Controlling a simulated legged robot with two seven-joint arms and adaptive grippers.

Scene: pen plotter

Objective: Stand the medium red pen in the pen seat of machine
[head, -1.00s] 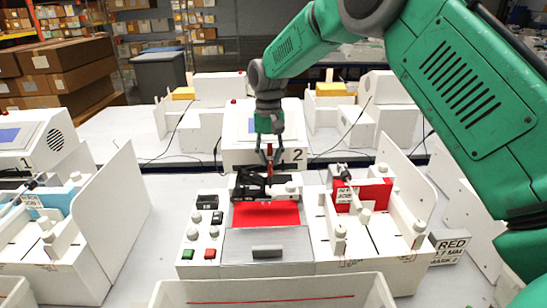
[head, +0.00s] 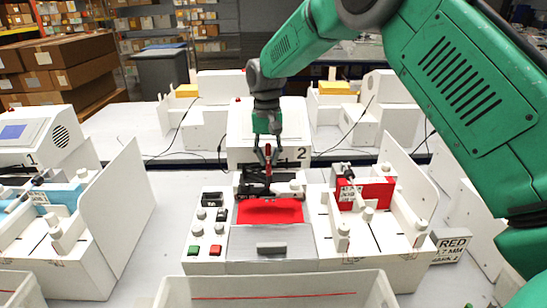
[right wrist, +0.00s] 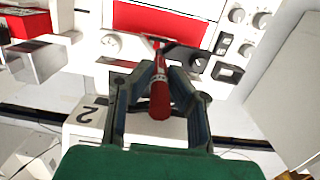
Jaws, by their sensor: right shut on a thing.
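My right gripper (head: 266,158) hangs over the back of machine 2, pointing down. It is shut on a red pen (right wrist: 159,99), whose thick red end sits between the two fingers in the right wrist view. The pen also shows as a thin dark red upright shape in the head view (head: 268,168). Its lower end is over or at the black carriage (head: 254,189) behind the red sheet (head: 270,211). I cannot tell whether the tip is inside a seat there. My left gripper is out of view.
A white stand with a red block (head: 375,190) is right of the machine, beside a RED label (head: 453,243). A white tray (head: 275,284) stands in front. Station 1 (head: 35,140) is at far left.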

